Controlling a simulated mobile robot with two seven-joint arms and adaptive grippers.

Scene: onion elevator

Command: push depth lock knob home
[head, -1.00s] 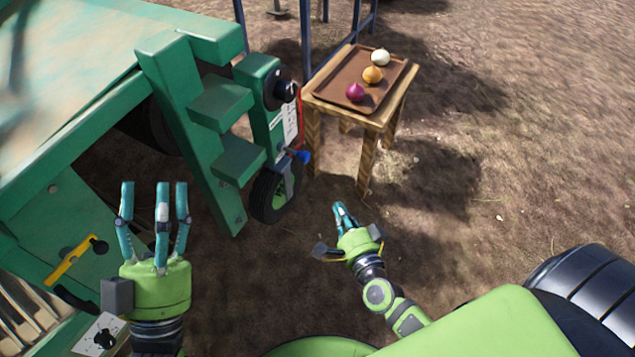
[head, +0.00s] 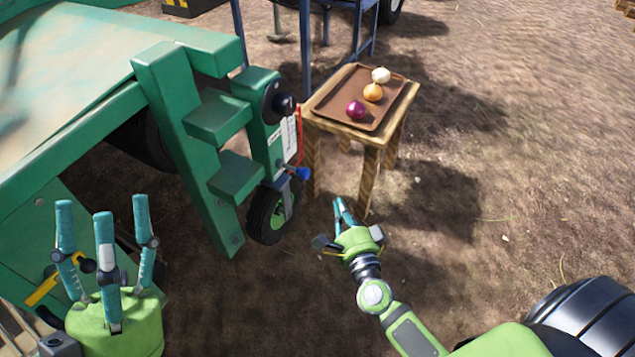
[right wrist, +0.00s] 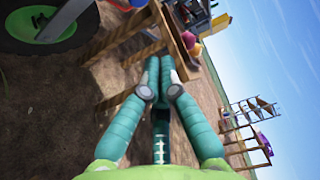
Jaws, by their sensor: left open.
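A green machine (head: 165,95) fills the left. Its upright post carries a round black knob (head: 284,104), and a blue-ended handle (head: 302,173) sits lower, by the small wheel (head: 268,215). A yellow lever with a black knob (head: 88,266) is at lower left, partly hidden by my fingers. I cannot tell which one is the depth lock knob. My left gripper (head: 103,212) is open and empty, its fingers in front of the yellow lever; contact cannot be told. My right gripper (head: 342,208) is shut and empty, right of the wheel; its fingers meet in the right wrist view (right wrist: 160,70).
A wooden table (head: 372,150) right of the post holds a brown tray (head: 338,108) with a purple, a yellow and a white onion (head: 380,75). Blue frame legs (head: 305,50) stand behind it. Bare ground on the right is free.

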